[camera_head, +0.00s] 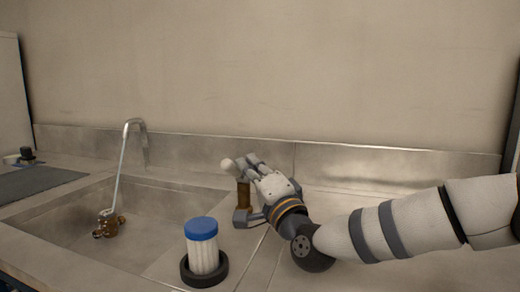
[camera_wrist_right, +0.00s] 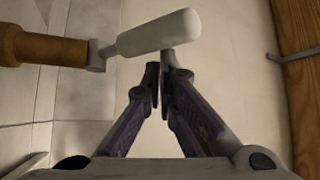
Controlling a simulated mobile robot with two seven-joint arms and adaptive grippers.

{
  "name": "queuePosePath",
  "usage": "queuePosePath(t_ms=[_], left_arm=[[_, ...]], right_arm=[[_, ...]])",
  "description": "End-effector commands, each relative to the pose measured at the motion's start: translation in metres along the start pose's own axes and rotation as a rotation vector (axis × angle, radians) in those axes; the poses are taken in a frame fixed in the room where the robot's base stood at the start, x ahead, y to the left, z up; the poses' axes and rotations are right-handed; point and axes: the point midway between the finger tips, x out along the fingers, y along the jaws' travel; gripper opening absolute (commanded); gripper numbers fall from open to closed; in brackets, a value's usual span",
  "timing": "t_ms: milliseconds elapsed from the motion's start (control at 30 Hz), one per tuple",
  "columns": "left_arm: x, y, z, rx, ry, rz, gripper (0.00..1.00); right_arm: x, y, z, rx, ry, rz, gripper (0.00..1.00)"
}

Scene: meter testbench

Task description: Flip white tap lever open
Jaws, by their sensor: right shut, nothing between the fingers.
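The white tap lever (camera_wrist_right: 158,33) shows in the right wrist view, joined by a small metal link to a brown-gold tap body (camera_wrist_right: 45,47). In the head view the lever's white end (camera_head: 227,164) sticks out left of my right gripper, above the upright brown tap body (camera_head: 243,196). My right gripper (camera_wrist_right: 160,72) is shut and empty, its fingertips together right beside the lever; I cannot tell whether they touch it. In the head view the same gripper (camera_head: 245,162) partly hides the lever. My left gripper is not in view.
A blue-capped white cylinder (camera_head: 202,248) stands in a black ring on the counter near the front. A sink (camera_head: 150,205) with a thin curved spout (camera_head: 122,165) lies to the left. A brass fitting (camera_head: 108,224) is at the spout's foot. A wall (camera_head: 300,70) rises behind.

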Motion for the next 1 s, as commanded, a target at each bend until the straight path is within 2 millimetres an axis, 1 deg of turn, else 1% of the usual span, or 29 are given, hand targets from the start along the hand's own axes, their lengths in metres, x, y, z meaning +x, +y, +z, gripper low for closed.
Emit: queuePosePath(t_ms=[633,733,767,867,967,1000], left_arm=[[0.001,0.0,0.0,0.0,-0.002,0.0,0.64],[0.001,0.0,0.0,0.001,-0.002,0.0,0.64],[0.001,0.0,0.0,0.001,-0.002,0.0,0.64],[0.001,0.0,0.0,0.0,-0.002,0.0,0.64],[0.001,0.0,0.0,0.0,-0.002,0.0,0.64],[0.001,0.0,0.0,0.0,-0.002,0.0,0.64]], right_arm=[[-0.001,0.002,0.0,0.0,0.0,0.0,0.0],[-0.004,0.002,0.0,0.0,0.001,0.0,0.0],[-0.007,0.002,0.0,0.0,0.0,0.001,0.0],[-0.025,0.003,0.0,0.003,-0.001,0.002,0.0],[-0.05,0.003,0.0,0.002,-0.001,0.003,0.0],[-0.059,0.0,-0.001,0.002,-0.001,0.001,0.0]])
